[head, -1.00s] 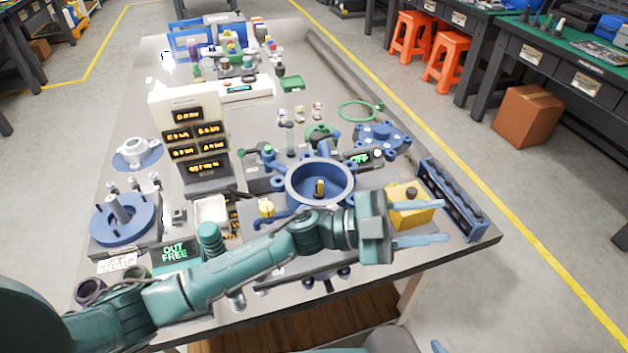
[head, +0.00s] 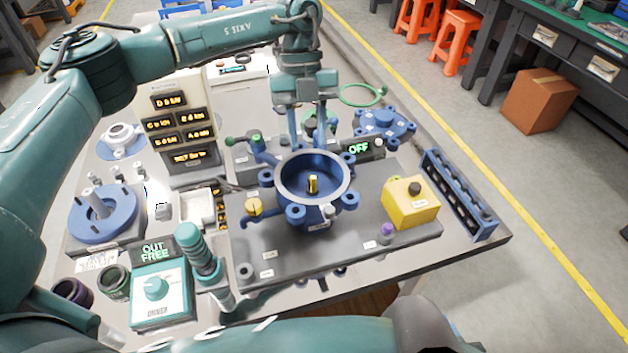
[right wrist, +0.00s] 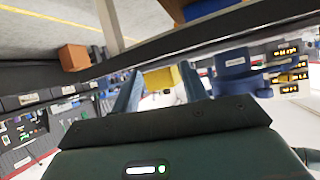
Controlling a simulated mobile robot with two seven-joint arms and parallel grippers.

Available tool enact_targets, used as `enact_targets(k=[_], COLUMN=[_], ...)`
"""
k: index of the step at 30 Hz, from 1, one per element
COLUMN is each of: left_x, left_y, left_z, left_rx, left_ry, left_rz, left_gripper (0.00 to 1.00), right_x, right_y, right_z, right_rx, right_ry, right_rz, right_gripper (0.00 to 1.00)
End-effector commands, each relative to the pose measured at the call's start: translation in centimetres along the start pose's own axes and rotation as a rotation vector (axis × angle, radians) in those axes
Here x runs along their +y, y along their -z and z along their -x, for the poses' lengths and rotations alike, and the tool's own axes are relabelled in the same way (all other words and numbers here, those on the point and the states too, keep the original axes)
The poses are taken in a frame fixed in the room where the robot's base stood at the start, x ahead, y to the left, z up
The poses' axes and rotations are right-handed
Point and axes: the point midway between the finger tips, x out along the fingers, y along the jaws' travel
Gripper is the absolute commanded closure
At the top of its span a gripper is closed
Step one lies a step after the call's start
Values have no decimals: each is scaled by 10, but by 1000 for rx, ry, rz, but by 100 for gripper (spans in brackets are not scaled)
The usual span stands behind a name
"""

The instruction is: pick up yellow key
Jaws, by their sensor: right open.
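A small upright yellow piece (head: 313,184), which may be the yellow key, stands inside the round blue vessel (head: 279,190). Its exact shape is too small to tell. A yellow round knob (head: 253,207) sits left of the vessel. My left gripper (head: 307,143) points down at the vessel's far side, its two blue fingers apart with nothing seen between them. Their tips are near the far rim; contact cannot be told. My right gripper (right wrist: 161,73) is open and empty, with the yellow box (right wrist: 162,80) beyond its fingers.
The yellow box with a black button (head: 411,203) stands right of the vessel, beside a blue rack (head: 459,195) at the table edge. A display stand (head: 178,130), a blue disc with a post (head: 103,217) and a control box (head: 160,292) stand on the left.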

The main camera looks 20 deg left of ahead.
Motion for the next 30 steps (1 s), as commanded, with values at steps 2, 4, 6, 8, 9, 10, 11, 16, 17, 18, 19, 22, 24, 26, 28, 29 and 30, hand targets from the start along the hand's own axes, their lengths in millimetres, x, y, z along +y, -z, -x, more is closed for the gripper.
enact_targets(k=[2,4,6,8,9,10,11,16,17,18,19,22,24,26,28,29,30], left_x=[0,0,-1,-1,-1,-1,-1,-3,-3,-3,-3,-4,-4,-4,-4,-4,-4], left_y=[1,1,1,1,1,1,1,0,0,0,-1,-1,-1,-2,-2,-2,-1], left_z=[-16,-28,-37,-42,-44,-46,-48,-68,-73,-80,-84,-94,-98,-99,-99,-99,-99], left_rx=[4,4,3,2,2,2,2,5,6,5,5,4,2,2,2,2,2], left_ry=[-2,-1,1,1,2,2,2,0,0,1,1,2,3,4,4,4,4], left_rz=[-1,-2,-2,-3,-3,-3,-3,-4,-3,-3,-3,-4,-4,-4,-4,-4,-4], left_gripper=[65,65,65,65,65,65,65,65,65,65,65,65,65,65,65,65,65], right_x=[0,0,0,0,0,0,0,1,1,1,1,2,3,4,4,4,4], right_y=[1,1,0,0,0,0,0,3,4,4,2,-1,-2,-2,-1,-1,-1], right_z=[2,2,3,3,3,3,3,6,6,7,6,6,6,5,5,5,5], right_rx=[-3,-6,-8,-10,-11,-12,-12,-17,-18,-21,-24,-32,-34,-33,-33,-32,-32], right_ry=[-1,-2,-3,-4,-4,-5,-5,-8,-8,-9,-10,-15,-18,-20,-20,-20,-20], right_rz=[3,5,8,9,10,10,10,17,17,16,15,11,9,8,6,5,5], right_gripper=[56,56,56,56,56,56,56,56,56,56,56,56,56,56,56,56,56])
